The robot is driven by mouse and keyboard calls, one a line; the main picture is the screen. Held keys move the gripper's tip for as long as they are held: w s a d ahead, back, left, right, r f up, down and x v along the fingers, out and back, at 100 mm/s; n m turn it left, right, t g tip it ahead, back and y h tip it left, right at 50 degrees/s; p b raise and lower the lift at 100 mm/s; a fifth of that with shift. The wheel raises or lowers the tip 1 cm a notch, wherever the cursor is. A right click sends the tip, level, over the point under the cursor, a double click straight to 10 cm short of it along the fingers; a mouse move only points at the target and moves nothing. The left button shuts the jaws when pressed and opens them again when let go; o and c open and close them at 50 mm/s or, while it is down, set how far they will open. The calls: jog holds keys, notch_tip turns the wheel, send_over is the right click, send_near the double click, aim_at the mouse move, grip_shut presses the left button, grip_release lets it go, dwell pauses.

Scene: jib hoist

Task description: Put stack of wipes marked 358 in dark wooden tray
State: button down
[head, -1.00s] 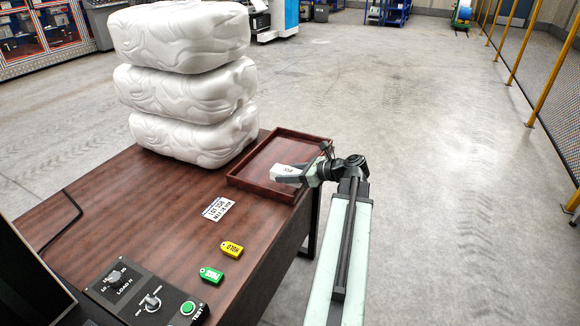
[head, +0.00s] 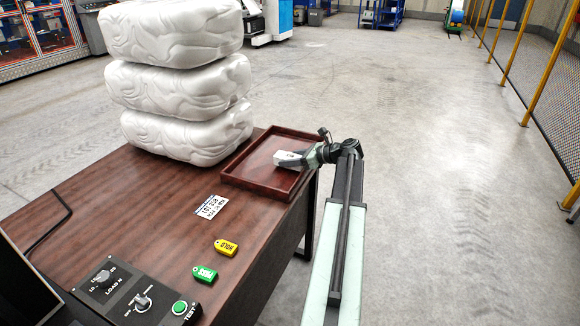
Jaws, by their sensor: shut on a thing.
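The stack of wipes (head: 286,157) is a small white block; its dark marking is too small to read clearly now. My gripper (head: 297,158) is shut on it, coming in from the right side. The dark wooden tray (head: 241,183) is a shallow reddish-brown tray with a raised rim at the table's far right corner. The wipes are over the tray's inside, near its right rim. I cannot tell whether they touch the tray floor. The fingers partly hide the right end of the wipes.
Three stacked white wrapped bundles (head: 187,85) stand left of the tray. On the brown table (head: 130,200) lie a white label card (head: 211,206), a yellow tag (head: 226,247) and a green tag (head: 205,273). A black control box (head: 130,295) is at the front.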

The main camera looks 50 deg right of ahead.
jog(key=shift+f, duration=0.7)
jog(key=shift+r, duration=0.25)
jog(key=shift+f, duration=0.3)
jog(key=c, duration=0.7)
grip_release()
jog(key=shift+r, duration=0.1)
jog(key=shift+s+r+p, duration=0.25)
jog(key=shift+r+p, duration=0.15)
jog(key=shift+r, duration=0.05)
jog(key=p+v, duration=0.4)
jog(key=v, duration=0.7)
jog(key=shift+s, duration=0.2)
